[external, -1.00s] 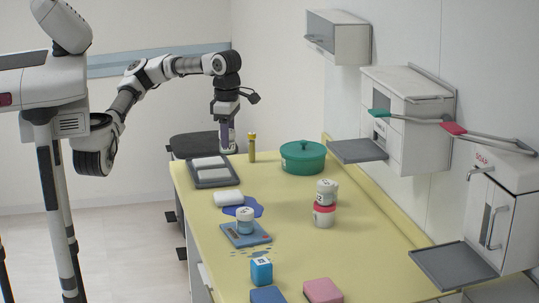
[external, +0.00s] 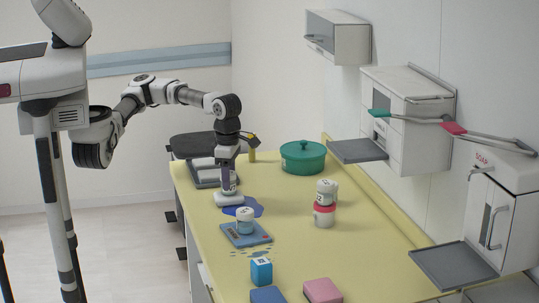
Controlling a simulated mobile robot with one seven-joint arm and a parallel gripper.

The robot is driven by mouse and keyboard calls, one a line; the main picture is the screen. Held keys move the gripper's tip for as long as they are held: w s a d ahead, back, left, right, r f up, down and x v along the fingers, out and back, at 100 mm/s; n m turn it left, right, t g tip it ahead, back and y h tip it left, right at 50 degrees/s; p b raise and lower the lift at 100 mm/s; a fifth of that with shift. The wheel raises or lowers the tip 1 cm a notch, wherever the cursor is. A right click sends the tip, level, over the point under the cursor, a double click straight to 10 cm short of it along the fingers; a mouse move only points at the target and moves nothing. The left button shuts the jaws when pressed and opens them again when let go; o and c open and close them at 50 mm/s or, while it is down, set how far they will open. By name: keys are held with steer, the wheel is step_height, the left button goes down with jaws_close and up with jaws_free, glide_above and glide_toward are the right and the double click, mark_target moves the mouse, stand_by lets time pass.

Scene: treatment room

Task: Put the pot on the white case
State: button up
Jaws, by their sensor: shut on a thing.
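My gripper (external: 228,173) is shut on a small pale pot (external: 230,184) with a dark label and points straight down. The pot is upright, right above the white case (external: 228,199), a small flat white block on the yellow table. I cannot tell whether the pot's underside touches the case. The fingers hide the upper part of the pot.
A blue scale (external: 246,236) bearing a white-lidded jar (external: 245,221) stands just in front, beside a dark blue patch (external: 256,206). A grey tray (external: 203,181) lies behind. A green lidded pot (external: 303,157) and stacked jars (external: 325,203) stand to the right.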

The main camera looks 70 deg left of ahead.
steer(key=shift+f, duration=0.2)
steer(key=o, duration=1)
steer(key=shift+c, duration=0.2)
step_height(320, 180, up, 12)
steer(key=b, duration=0.2)
steer(key=shift+r, duration=0.2)
